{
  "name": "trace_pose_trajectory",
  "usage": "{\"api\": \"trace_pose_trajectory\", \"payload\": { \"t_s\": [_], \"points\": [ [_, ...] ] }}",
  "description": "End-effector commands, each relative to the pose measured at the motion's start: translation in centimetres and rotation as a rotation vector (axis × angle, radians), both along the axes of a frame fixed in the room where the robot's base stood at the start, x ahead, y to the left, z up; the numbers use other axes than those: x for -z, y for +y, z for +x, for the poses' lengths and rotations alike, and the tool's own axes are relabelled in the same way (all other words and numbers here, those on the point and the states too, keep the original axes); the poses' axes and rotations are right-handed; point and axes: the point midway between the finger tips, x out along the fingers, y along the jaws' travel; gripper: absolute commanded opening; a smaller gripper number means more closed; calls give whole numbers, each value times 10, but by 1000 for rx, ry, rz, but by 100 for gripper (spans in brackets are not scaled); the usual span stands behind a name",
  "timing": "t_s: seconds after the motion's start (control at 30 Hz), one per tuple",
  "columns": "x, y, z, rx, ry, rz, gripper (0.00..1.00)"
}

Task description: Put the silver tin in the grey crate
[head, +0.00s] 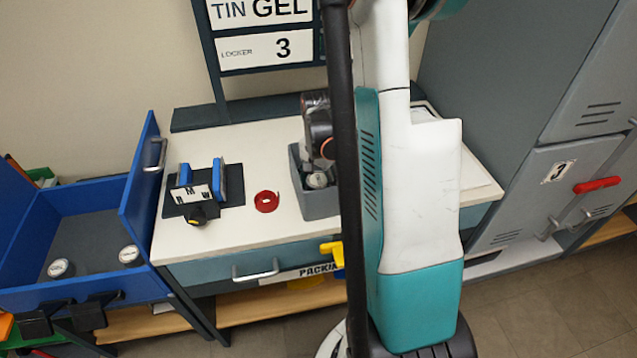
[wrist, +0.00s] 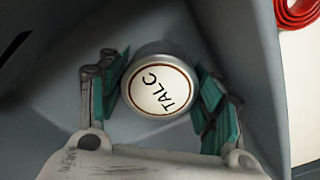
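The silver tin (wrist: 158,84) has a white lid with a dark red ring and the word TALC. It is inside the grey crate (head: 321,205), which stands on the white bench top; the crate's inner wall (wrist: 230,30) also fills much of the wrist view. My gripper (wrist: 160,92) reaches down into the crate, with its teal pads against both sides of the tin. In the head view the tin's lid (head: 317,180) shows below my gripper (head: 322,160). Whether the tin's base touches the crate floor is hidden.
A red ring-shaped roll (head: 267,201) lies left of the crate. Beyond it is a dark stand (head: 203,190) with blue uprights. At the left, an open blue drawer (head: 60,293) holds two white-lidded tins. Grey lockers (head: 560,190) stand at the right.

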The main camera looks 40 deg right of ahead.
Motion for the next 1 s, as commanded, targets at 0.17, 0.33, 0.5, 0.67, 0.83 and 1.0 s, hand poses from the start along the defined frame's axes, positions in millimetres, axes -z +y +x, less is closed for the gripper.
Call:
{"api": "trace_pose_trajectory", "payload": {
  "t_s": [0.17, 0.33, 0.5, 0.67, 0.83, 1.0],
  "points": [
    [-1, 0, 0, 0, 0, 0, 65],
    [-1, 0, 0, 0, 0, 0, 65],
    [-16, 0, 0, 0, 0, 0, 65],
    [-48, 0, 0, 0, 0, 0, 65],
    [-84, 0, 0, 0, 0, 0, 65],
    [-110, 0, 0, 0, 0, 0, 65]
  ]
}}
